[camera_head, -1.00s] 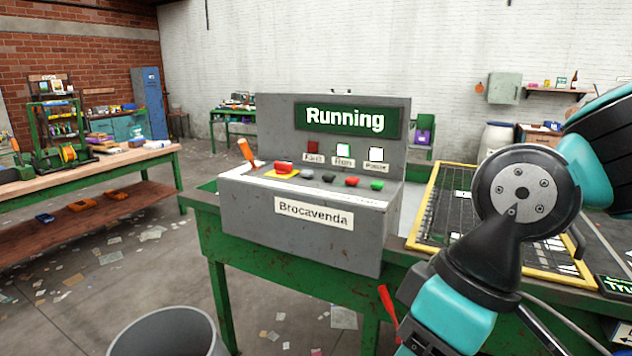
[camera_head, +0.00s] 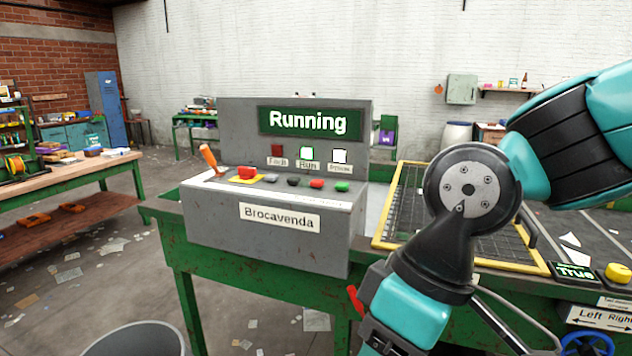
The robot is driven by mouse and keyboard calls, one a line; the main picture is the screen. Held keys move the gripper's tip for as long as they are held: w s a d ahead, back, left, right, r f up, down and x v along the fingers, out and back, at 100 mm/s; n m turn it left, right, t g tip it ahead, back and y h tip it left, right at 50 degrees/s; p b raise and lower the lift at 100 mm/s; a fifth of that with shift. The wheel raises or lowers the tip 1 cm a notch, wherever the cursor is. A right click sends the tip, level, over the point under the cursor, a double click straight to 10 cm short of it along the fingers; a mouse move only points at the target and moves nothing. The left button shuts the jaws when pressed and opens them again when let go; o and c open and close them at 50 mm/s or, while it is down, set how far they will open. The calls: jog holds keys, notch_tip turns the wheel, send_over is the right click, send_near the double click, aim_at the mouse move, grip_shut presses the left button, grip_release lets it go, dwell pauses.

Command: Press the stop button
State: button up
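The grey control box (camera_head: 215,228), labelled "Brocavenda", stands on a green bench left of my arm. Its upper panel has a green display (camera_head: 309,121) reading "Running". On the sloped top are a large red button on a yellow plate (camera_head: 247,173), two dark buttons (camera_head: 281,180), a smaller red button (camera_head: 317,184) and a green button (camera_head: 342,187). I cannot read which is marked stop. My arm fills the right side and runs down to the lower edge; my gripper's fingers are not in view.
An orange-handled lever (camera_head: 208,157) rises at the box's left end. A yellow-framed mesh guard (camera_head: 378,236) lies to its right, partly behind my arm. A yellow button (camera_head: 618,274) is at far right. A grey bin (camera_head: 135,340) stands on the floor below.

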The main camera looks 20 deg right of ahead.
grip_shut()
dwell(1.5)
